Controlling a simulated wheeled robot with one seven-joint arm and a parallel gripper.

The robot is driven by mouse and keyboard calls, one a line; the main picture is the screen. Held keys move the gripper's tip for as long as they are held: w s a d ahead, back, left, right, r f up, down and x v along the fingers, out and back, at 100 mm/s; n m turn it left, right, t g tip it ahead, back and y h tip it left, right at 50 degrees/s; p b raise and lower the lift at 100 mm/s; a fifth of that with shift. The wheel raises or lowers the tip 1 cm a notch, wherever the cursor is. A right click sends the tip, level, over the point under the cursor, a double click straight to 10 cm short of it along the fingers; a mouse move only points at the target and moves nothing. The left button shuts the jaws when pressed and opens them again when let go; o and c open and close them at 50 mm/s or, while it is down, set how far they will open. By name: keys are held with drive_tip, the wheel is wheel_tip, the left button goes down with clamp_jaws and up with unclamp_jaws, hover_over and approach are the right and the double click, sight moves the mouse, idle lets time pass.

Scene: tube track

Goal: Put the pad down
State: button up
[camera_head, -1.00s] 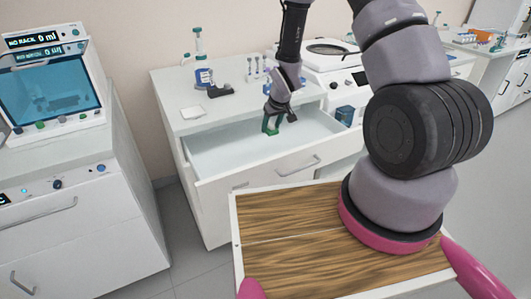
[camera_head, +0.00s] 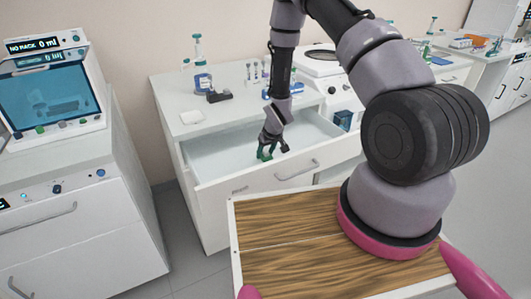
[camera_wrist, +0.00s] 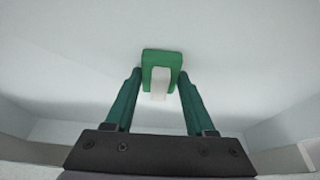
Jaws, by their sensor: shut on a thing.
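My gripper (camera_head: 268,150) is over the open white drawer (camera_head: 225,168), low toward its front wall. In the wrist view, the two dark green fingers are shut on the pad (camera_wrist: 161,57), a small green block with a white part on the side facing the camera. The pad sits between the fingertips with the pale drawer floor behind it. I cannot tell whether the pad touches the floor. In the head view the pad and the fingers are too small to tell apart clearly.
My wooden deck is in front.

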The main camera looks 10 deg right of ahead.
drive_tip(key=shift+f, duration=0.15)
drive_tip(key=o, duration=1.3)
